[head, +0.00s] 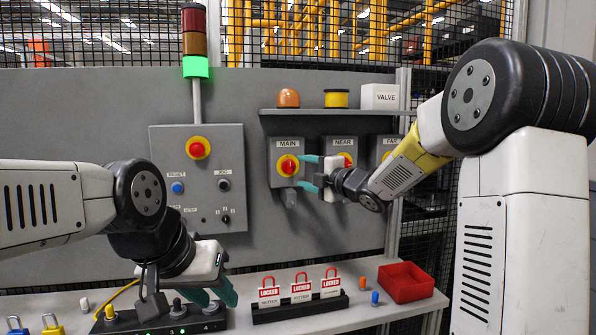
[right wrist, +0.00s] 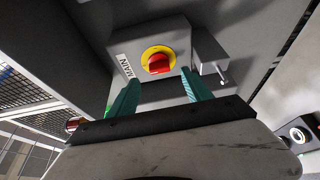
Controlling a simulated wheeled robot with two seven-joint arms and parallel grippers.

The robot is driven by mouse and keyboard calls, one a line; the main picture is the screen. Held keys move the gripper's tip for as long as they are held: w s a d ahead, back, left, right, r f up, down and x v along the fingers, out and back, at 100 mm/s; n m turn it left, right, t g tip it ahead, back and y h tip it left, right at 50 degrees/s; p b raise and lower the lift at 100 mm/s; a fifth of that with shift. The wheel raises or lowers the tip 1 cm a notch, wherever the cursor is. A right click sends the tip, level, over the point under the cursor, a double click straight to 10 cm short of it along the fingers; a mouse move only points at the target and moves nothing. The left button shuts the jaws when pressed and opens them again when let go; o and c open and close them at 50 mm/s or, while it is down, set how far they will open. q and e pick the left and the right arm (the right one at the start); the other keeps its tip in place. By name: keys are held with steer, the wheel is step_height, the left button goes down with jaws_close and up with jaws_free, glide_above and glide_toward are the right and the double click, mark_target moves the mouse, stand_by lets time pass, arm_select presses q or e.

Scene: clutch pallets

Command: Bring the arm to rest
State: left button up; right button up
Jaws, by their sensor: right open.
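My right gripper (head: 306,173) reaches in from the right in front of the panel. Its teal fingers are apart, with nothing between them, and point at the MAIN switch (head: 288,165). In the right wrist view the fingers (right wrist: 160,92) are spread, with the red knob of the MAIN switch (right wrist: 158,64) ahead of the gap; they look clear of it. My left gripper (head: 214,296) hangs low at the left over the bench, by the right end of a black knob block (head: 150,322). Its teal fingers look apart; I see nothing held.
The NEAR switch (head: 345,160) is partly behind my right gripper, beside the FAR switch (head: 389,150). A shelf (head: 340,111) runs above them. On the bench are a rack of LOCKED tags (head: 300,309), a red tray (head: 406,283) and padlocks (head: 53,326). The light tower (head: 196,66) glows green.

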steer(key=shift+v, duration=0.8)
steer(key=shift+d, duration=0.1)
steer(key=s+d+f+m+g+h, duration=0.1)
steer(key=s+d+f+m+h, duration=0.1)
steer(key=s+d+m+h, duration=1)
steer(key=s+d+f+m+g+y, duration=0.2)
steer(key=s+f+m, duration=0.3)
steer(key=s+m, duration=0.3)
steer(key=shift+s+d+g, duration=0.3)
steer(key=shift+s+g, duration=0.3)
steer(key=shift+s, duration=0.45)
steer(key=s+a+f+m+g, duration=0.1)
steer(key=s+f, duration=0.1)
steer(key=s, duration=0.2)
steer(key=s+f+m+g+y, duration=0.1)
steer(key=s+f+m, duration=0.1)
steer(key=s, duration=0.3)
steer(key=s+a+f+m+g, duration=0.1)
steer(key=s+m+g, duration=0.1)
steer(key=s, duration=0.2)
steer(key=shift+s+a+f, duration=0.15)
steer(key=shift+a+f, duration=0.2)
steer(key=shift+f, duration=0.05)
steer(key=shift+c, duration=0.2)
